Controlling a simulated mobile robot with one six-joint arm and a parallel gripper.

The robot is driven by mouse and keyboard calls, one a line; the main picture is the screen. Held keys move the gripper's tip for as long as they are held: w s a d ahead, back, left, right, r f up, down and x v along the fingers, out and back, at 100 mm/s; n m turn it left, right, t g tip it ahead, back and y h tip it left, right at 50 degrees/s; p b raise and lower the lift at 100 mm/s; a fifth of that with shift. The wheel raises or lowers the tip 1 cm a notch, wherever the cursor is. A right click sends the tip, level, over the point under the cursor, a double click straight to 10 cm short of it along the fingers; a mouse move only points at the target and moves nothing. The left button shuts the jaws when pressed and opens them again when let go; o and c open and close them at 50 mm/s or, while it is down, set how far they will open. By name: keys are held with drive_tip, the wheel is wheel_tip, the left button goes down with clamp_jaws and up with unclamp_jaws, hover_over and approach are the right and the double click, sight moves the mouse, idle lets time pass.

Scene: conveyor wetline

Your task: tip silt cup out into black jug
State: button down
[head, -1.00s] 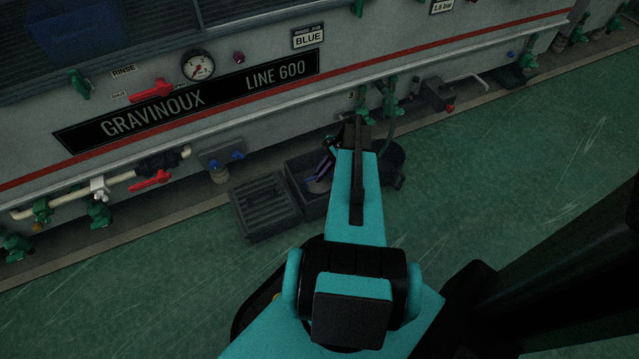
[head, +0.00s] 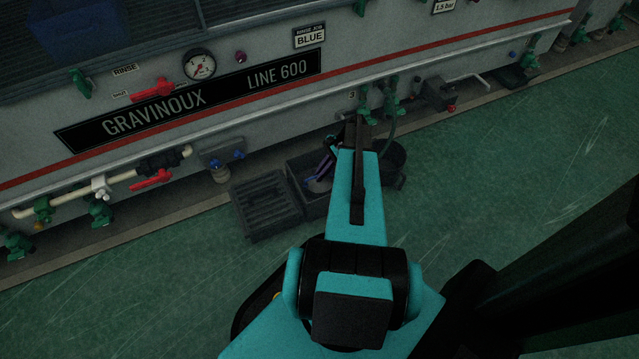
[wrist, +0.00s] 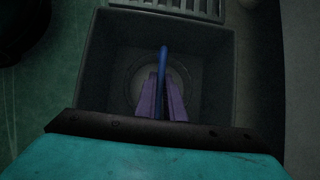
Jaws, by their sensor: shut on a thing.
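My gripper (wrist: 161,103) has purple fingers and is shut on an upright blue strip, which looks like the handle of the silt cup (wrist: 163,62). Below it in the wrist view, a pale round shape lies at the bottom of a dark square pit; it is too dim to tell the cup's body from the pit floor. In the head view my gripper (head: 323,168) reaches down into the pit, partly hidden by my arm. A dark round vessel, apparently the black jug (head: 393,158), stands just right of the pit, partly behind my arm. It also shows at top left in the wrist view (wrist: 20,28).
The square pit (wrist: 222,75) has raised walls close around my gripper. A slatted grate (head: 267,205) lies beside it on the left. The machine's front, with valves and pipes (head: 160,165), runs behind. The green floor (head: 500,190) is open at right.

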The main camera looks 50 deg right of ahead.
drive_tip(key=shift+r, duration=0.15)
idle(0.4)
wheel_tip(320, 180, up, 13)
drive_tip(key=p, duration=0.9)
drive_tip(key=shift+p, duration=0.3)
idle(0.9)
drive_tip(key=shift+s, duration=0.2)
idle(2.5)
